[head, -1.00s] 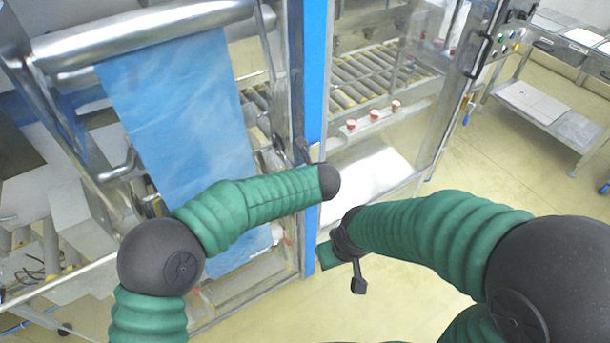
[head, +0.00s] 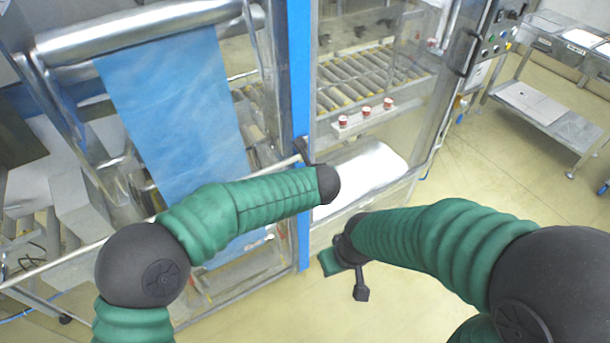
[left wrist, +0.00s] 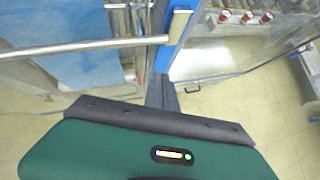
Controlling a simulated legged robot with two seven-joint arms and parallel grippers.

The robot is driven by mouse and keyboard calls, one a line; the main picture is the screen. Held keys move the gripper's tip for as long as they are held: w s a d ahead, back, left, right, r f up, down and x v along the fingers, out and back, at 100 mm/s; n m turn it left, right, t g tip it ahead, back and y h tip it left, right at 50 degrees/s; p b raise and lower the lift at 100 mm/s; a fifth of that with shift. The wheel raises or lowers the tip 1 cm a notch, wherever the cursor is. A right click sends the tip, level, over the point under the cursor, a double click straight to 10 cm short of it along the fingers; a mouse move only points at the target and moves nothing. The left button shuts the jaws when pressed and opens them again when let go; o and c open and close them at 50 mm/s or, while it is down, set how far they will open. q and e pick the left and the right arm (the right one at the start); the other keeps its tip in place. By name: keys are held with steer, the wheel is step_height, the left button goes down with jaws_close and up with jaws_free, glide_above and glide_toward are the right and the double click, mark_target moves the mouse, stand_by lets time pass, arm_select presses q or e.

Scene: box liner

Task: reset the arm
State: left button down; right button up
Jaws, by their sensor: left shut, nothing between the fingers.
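My left gripper (head: 305,148) shows as dark fingers just past the black wrist, beside the blue post (head: 300,70) of the machine. In the left wrist view its narrow dark fingers (left wrist: 162,92) are together, with nothing visible between them. My right gripper (head: 361,290) hangs at the end of the right arm, over the floor in front of the machine. It shows as a small black tip, and its jaws cannot be made out. Both arms are bent in front of me, with their wrists close to each other.
A blue film sheet (head: 180,110) hangs from a metal roller (head: 150,30) at left. A metal rod (head: 50,265) runs towards the blue post, close to my left gripper. Red-topped items (head: 366,112) sit on a ledge. A steel table (head: 550,115) stands at right; floor is clear between.

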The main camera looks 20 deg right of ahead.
arm_select(q)
steer(key=d+v, duration=0.1)
steer(key=v, duration=0.5)
steer(key=w+a+r+m+t+h, duration=0.1)
steer(key=w+a+r+m+t, duration=0.1)
steer(key=w+a+m, duration=0.4)
steer(key=s+a+f+m+h, duration=0.1)
steer(key=s+a+f+m, duration=0.1)
steer(key=a+m, duration=1)
steer(key=s+a+f+m+g+y, duration=0.1)
steer(key=s+a+f+m+g, duration=0.1)
steer(key=s+a+f+m, duration=0.2)
steer(key=s+a+f+m+g+y, duration=0.1)
steer(key=s+a+f+m+g, duration=0.2)
steer(key=s+a+m, duration=0.3)
steer(key=s+a+f+m+g+y, duration=0.1)
steer(key=s+a+f+m+g, duration=0.2)
steer(key=s+a, duration=0.9)
steer(key=f+m, duration=0.1)
steer(key=m, duration=0.2)
steer(key=shift+f+y, duration=0.3)
